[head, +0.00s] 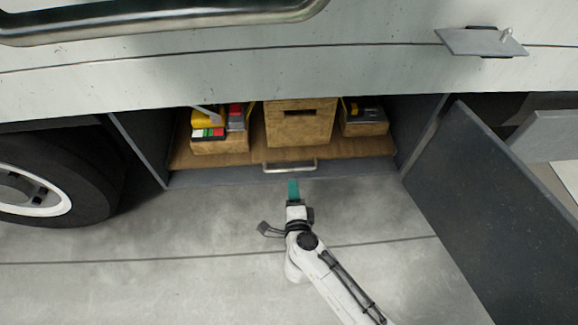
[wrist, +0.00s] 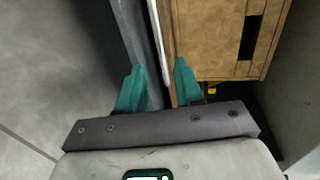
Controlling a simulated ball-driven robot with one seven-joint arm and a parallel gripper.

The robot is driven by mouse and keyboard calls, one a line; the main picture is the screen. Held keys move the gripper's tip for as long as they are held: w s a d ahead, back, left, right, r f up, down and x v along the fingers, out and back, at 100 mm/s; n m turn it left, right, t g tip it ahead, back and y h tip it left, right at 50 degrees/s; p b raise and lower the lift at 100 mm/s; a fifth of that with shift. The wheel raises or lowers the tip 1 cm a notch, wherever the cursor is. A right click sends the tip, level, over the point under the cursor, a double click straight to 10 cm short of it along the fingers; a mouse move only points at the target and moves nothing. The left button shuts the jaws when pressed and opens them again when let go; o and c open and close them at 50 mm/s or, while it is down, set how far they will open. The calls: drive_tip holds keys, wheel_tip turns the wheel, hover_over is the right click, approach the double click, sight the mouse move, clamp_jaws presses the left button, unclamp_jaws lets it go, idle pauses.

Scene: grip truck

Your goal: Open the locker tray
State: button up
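The locker tray (head: 240,160) is a brown wooden board inside the open locker under the truck. A silver bar handle (head: 290,166) is on its front edge. My gripper (head: 293,184) has teal fingers and is just in front of the handle in the head view. In the wrist view, the gripper (wrist: 158,80) has its two teal fingers spread apart. The pale handle bar (wrist: 160,45) runs above the gap between them there. I cannot tell whether either finger touches it.
A wooden box with a slot (head: 300,122) stands mid-tray, with a bin of tools (head: 220,143) to its left and another bin (head: 363,125) to its right. The locker door (head: 480,200) hangs open on the right. A truck wheel (head: 50,180) is at left. The floor in front is clear.

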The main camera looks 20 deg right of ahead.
sight(290, 169)
drive_tip(key=b+x, duration=0.3)
drive_tip(key=x, duration=0.5)
drive_tip(key=shift+w+d+f, duration=0.1)
drive_tip(key=shift+w, duration=0.15)
drive_tip(key=shift+w+d, duration=0.2)
drive_tip(key=shift+w, duration=0.35)
drive_tip(key=shift+c, duration=0.3)
clamp_jaws()
